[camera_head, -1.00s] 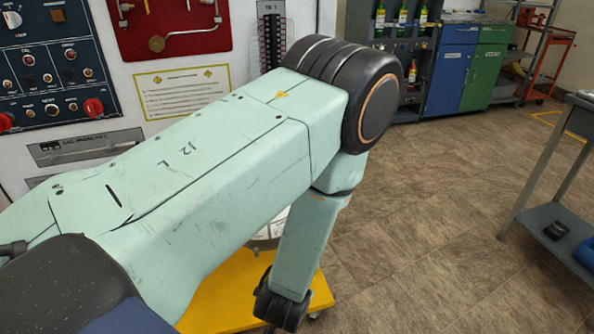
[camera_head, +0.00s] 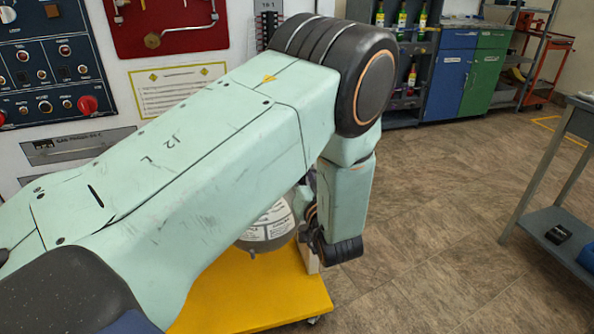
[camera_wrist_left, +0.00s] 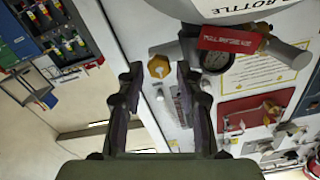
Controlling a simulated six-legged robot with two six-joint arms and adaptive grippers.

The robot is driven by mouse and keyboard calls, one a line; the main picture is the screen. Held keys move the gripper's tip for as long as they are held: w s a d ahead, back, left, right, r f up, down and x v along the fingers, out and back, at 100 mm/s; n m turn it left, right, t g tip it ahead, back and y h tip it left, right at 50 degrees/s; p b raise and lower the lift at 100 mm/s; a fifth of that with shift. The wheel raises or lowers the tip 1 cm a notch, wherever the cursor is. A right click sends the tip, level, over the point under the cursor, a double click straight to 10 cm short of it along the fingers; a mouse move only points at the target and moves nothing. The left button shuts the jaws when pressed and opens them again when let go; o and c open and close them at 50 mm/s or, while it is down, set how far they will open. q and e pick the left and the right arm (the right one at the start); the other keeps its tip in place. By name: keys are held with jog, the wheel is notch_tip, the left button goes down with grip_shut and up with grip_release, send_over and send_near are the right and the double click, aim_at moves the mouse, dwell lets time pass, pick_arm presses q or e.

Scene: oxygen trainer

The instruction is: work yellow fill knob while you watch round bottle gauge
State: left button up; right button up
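The yellow fill knob (camera_wrist_left: 158,66) shows in the left wrist view on a pale panel, between the tips of my left gripper (camera_wrist_left: 160,76). The gripper is open, with one dark finger on each side of the knob; I cannot tell whether they touch it. The round gauge (camera_wrist_left: 215,60) sits to the right of the fingers, beside grey fittings and partly under a red tag (camera_wrist_left: 228,38). I cannot read its needle. In the head view my own left arm hides the knob and gauge. My right gripper is not in view.
A rounded bottle (camera_head: 268,230) with a white label shows partly behind my arm, above a yellow wheeled base (camera_head: 255,295). A panel with red knobs (camera_head: 88,104) stands at left. A grey cart (camera_head: 560,225) stands at right. The floor between is open.

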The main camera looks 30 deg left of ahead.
pick_arm(q)
jog(key=shift+b+x, duration=0.3)
jog(key=shift+x, duration=1.1)
jog(key=shift+c, duration=0.2)
grip_shut()
